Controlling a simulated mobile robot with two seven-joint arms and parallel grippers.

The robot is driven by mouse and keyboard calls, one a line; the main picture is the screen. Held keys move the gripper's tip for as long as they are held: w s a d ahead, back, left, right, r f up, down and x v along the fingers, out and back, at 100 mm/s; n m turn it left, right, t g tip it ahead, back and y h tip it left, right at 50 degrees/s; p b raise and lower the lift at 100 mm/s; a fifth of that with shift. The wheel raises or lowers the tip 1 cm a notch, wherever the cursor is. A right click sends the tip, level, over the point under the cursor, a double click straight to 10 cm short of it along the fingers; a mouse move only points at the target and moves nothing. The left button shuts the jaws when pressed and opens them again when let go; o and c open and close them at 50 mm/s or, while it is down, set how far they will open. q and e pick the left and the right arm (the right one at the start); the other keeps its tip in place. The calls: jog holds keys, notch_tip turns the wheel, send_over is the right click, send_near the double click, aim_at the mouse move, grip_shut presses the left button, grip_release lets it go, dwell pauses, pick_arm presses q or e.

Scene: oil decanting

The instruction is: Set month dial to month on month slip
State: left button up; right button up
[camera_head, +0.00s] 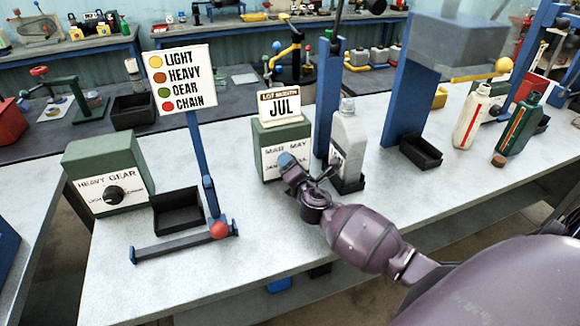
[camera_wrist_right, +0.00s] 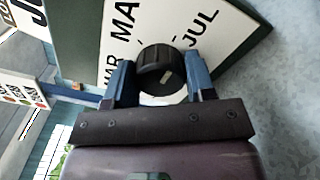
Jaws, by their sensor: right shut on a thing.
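The month slip (camera_head: 279,105) reads "LOT MONTH JUL" and stands on top of the green month dial box (camera_head: 284,132). The box's white face shows MAR and MAY in the head view; the wrist view shows MAR, MA and JUL on the label plate (camera_wrist_right: 208,25). The black month dial (camera_wrist_right: 160,62) is a round knob between the blue fingers of my right gripper (camera_wrist_right: 160,84), which is shut on it. A pale mark shows on the knob; I cannot tell which month it points to. In the head view my right gripper (camera_head: 293,172) hides the dial. My left gripper is not in view.
A grey bottle (camera_head: 348,140) stands close to the right of the dial box. To the left are a sign stand (camera_head: 200,150), a black tray (camera_head: 178,212) and a box with a HEAVY/GEAR dial (camera_head: 108,165). The table front between them is clear.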

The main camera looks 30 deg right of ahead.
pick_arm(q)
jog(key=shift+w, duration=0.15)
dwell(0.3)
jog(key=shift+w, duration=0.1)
pick_arm(e)
jog(key=o, duration=0.9)
jog(key=shift+o, duration=0.2)
jog(key=shift+s, duration=0.1)
jog(key=v, duration=1)
jog(key=shift+s, duration=0.3)
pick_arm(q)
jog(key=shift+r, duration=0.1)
